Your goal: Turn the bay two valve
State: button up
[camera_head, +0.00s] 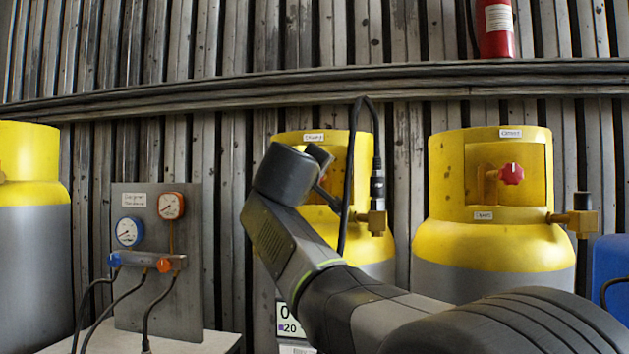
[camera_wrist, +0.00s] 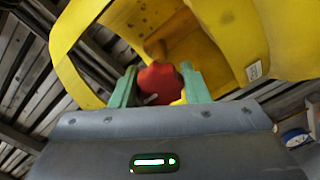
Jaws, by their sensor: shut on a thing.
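A grey and yellow cylinder (camera_head: 325,225) stands at the middle in the head view, partly behind my arm. Its yellow collar (camera_wrist: 235,40) fills the top of the wrist view. Inside the collar opening is a red valve knob (camera_wrist: 158,80) on a brass stem. My gripper (camera_wrist: 160,84) has its green fingers on both sides of the knob and is shut on it.
A second cylinder (camera_head: 497,245) with a red knob (camera_head: 511,174) stands to the right. Another cylinder (camera_head: 30,165) is at the far left. A gauge panel (camera_head: 150,290) with hoses stands on the left. A black hose (camera_head: 345,205) loops beside my wrist to a brass fitting (camera_head: 375,222).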

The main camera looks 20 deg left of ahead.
jog(key=shift+f, duration=0.1)
jog(key=o, duration=1)
jog(key=shift+c, duration=0.2)
jog(key=v, duration=1.3)
jog(key=shift+s, duration=0.4)
jog(key=shift+w, duration=0.15)
jog(key=x, duration=1.3)
jog(key=shift+w, duration=0.3)
jog(key=shift+s, duration=0.1)
